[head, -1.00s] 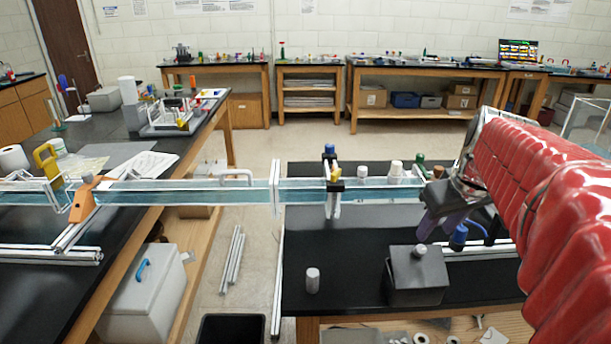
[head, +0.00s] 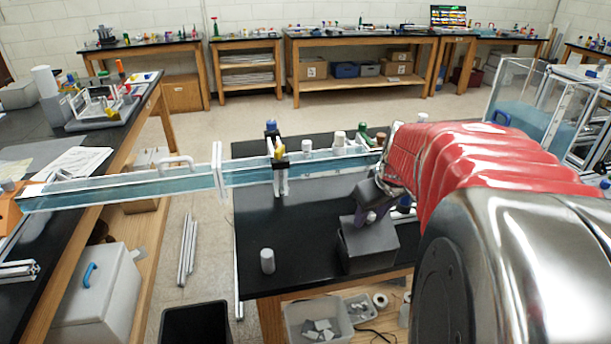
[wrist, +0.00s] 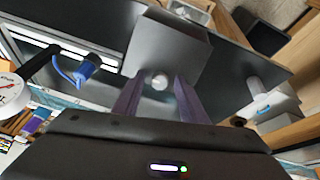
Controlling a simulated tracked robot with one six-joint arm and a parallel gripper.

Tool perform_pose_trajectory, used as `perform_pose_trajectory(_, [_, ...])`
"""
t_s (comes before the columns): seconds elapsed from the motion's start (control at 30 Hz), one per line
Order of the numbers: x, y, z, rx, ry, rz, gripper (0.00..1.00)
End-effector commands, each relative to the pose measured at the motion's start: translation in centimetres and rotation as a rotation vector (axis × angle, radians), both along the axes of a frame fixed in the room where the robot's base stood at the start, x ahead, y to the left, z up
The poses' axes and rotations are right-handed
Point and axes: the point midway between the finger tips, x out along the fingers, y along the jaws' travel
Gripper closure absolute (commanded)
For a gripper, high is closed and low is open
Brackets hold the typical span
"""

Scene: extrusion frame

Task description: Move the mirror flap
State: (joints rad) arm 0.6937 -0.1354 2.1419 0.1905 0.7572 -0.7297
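A dark grey box-shaped piece with a sloped face (head: 368,248) stands on the black table at the front right, with a small pale round knob on top. Its flat grey face (wrist: 178,45) and the knob (wrist: 160,82) fill the upper middle of the wrist view. I cannot tell for sure whether this is the mirror flap. My gripper (head: 370,214) hangs just above the piece. In the wrist view its two purple fingers (wrist: 157,92) are apart, with the knob showing between their tips. I cannot tell whether they touch it.
A long clear water channel (head: 130,186) crosses from the left bench to the black table (head: 300,225), behind my gripper. A clamp stand (head: 279,165) straddles it. A white cylinder (head: 267,261) stands left of the grey piece. A blue part (wrist: 82,70) lies left in the wrist view.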

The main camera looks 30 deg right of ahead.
Motion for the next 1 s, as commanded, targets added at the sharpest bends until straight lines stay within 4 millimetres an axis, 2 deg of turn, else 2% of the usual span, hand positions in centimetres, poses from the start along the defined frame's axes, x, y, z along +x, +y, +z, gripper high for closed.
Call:
perform_pose_trajectory(0.07, [-0.02,-0.02,0.0,0.0,0.0,-0.001,0.63])
perform_pose_trajectory(0.6, [-0.07,-0.08,0.03,0.0,0.0,-0.002,1.0])
perform_pose_trajectory(1.0, [-0.09,-0.07,0.04,0.0,-0.001,-0.002,1.0])
